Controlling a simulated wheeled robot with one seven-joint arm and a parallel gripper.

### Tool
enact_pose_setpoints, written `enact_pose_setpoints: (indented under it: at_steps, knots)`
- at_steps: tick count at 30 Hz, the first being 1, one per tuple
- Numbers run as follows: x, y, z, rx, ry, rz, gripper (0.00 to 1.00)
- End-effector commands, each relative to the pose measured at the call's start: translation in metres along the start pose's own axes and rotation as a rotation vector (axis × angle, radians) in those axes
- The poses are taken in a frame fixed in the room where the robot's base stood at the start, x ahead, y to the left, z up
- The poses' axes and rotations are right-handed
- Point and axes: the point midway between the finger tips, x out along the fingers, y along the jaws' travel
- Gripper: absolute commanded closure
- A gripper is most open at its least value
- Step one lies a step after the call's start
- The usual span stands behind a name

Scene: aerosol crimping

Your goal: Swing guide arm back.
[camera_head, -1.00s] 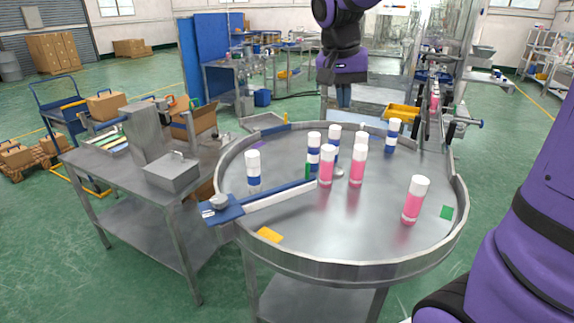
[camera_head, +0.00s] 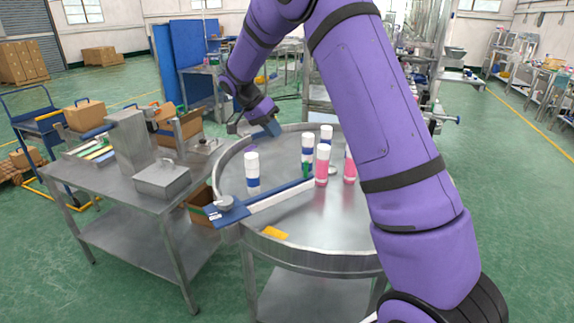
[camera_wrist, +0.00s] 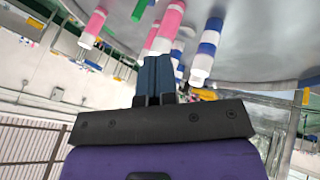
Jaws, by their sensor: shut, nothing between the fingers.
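The guide arm (camera_head: 275,198) is a blue bar with a white side strip, lying across the left front of the round steel table (camera_head: 325,240). Its pivot (camera_head: 224,203) is at the left rim, and its inner end is close to the cans. A small green upright piece (camera_head: 305,169) shows near that end. My gripper (camera_head: 269,129) is above the table's back-left rim, apart from the guide arm. In the wrist view its blue fingers (camera_wrist: 158,65) are together with nothing between them. The guide arm cannot be made out clearly in the wrist view.
A blue-banded can (camera_head: 252,173) stands alone on the left, behind the guide arm. Pink cans (camera_head: 322,166) and another blue-banded can (camera_head: 307,153) stand near its inner end. My arm hides the table's right side. A side table (camera_head: 120,180) with a metal box stands left.

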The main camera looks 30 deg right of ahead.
Motion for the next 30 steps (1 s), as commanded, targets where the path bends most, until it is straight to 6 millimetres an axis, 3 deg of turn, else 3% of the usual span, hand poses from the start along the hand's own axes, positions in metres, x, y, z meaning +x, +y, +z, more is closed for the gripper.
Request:
enact_pose_setpoints:
  at_steps: [7, 22, 30]
  knots:
    - [0.016, -0.024, 0.000, 0.063, 0.028, 0.045, 1.00]
    - [0.022, -0.025, 0.000, 0.070, 0.030, 0.050, 1.00]
    - [0.059, -0.023, -0.002, 0.069, 0.029, 0.052, 1.00]
